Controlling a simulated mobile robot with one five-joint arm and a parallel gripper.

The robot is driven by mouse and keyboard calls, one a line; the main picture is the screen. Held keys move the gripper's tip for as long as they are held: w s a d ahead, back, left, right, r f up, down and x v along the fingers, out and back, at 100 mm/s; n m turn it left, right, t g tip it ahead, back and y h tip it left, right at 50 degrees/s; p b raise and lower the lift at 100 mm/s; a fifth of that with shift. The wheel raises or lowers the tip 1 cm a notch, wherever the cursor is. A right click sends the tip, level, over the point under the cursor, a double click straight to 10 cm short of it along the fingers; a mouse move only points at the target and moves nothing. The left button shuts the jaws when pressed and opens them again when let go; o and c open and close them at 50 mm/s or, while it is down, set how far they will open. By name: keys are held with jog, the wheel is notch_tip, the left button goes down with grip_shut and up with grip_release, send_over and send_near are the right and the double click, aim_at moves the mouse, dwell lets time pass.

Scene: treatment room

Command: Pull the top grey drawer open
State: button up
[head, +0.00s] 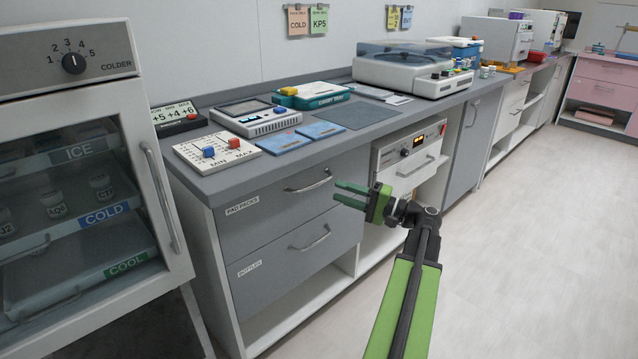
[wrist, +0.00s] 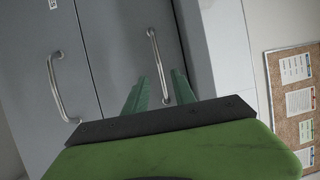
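The top grey drawer (head: 262,208), labelled PAD PACKS, is closed under the worktop. Its silver bar handle (head: 308,184) is on its right half. My gripper (head: 338,193) is open and empty, just right of and slightly below the handle in the head view. In the wrist view, which is turned sideways, the top drawer's handle (wrist: 155,55) shows ahead, between the two green fingers (wrist: 160,80). I cannot tell the exact distance; no contact shows. The lower BOTTLES drawer (head: 285,262) is closed; its handle also shows in the wrist view (wrist: 58,88).
A glass-door fridge (head: 150,150) stands left of the drawers. The grey worktop (head: 225,182) carries several devices and blue mats. A white unit with a dial (head: 412,150) is right of the drawers. The floor (head: 500,240) at right is clear. A cork board (wrist: 292,85) shows in the wrist view.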

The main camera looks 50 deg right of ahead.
aim_at(318, 184)
jog(key=x, duration=0.8)
jog(key=shift+p, duration=0.35)
jog(key=shift+c, duration=0.3)
grip_shut()
dwell(0.6)
